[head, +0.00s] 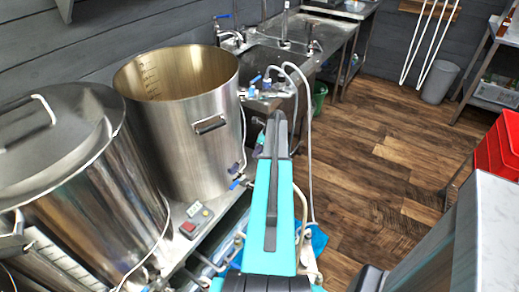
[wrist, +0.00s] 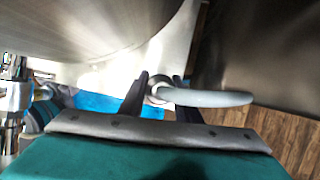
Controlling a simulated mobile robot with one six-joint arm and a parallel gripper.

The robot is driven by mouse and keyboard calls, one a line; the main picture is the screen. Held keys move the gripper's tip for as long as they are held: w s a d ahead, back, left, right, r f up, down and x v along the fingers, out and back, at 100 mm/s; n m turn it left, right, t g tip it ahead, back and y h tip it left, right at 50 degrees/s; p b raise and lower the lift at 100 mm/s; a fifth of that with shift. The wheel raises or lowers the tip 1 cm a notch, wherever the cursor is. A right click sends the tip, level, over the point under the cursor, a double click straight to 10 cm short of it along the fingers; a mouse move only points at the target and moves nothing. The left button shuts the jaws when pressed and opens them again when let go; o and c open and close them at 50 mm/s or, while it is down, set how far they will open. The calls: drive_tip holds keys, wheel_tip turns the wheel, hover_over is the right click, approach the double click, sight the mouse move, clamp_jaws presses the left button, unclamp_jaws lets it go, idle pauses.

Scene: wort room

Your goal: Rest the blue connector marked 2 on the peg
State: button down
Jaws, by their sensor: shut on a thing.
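In the wrist view my gripper (wrist: 160,92) is shut on the end of a grey hose (wrist: 215,98). A pale ring-shaped fitting (wrist: 158,88) sits between its dark fingers, and the hose curves off to the right. I cannot make out a blue body or a mark 2 on this fitting. In the head view my arm hides the fingers. Small blue connectors (head: 267,84) with a pale hose (head: 306,100) are by the sink's front edge. I cannot tell which carries the mark 2. I cannot pick out the peg.
A large open steel kettle (head: 192,125) stands left of my arm, and a lidded one (head: 85,175) is nearer. A grey-red device (head: 196,220) lies on the stand. A sink (head: 262,62) is behind. Red bins (head: 495,150) are at right. The wooden floor (head: 375,150) is clear.

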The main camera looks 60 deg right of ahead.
drive_tip(key=shift+f, duration=0.6)
idle(0.3)
drive_tip(key=c, duration=1.3)
unclamp_jaws()
drive_tip(key=shift+o, duration=0.2)
drive_tip(key=shift+r, duration=0.1)
drive_tip(key=b+v, duration=0.1)
drive_tip(key=v, duration=0.6)
drive_tip(key=shift+s+r, duration=0.1)
drive_tip(key=shift+s, duration=0.05)
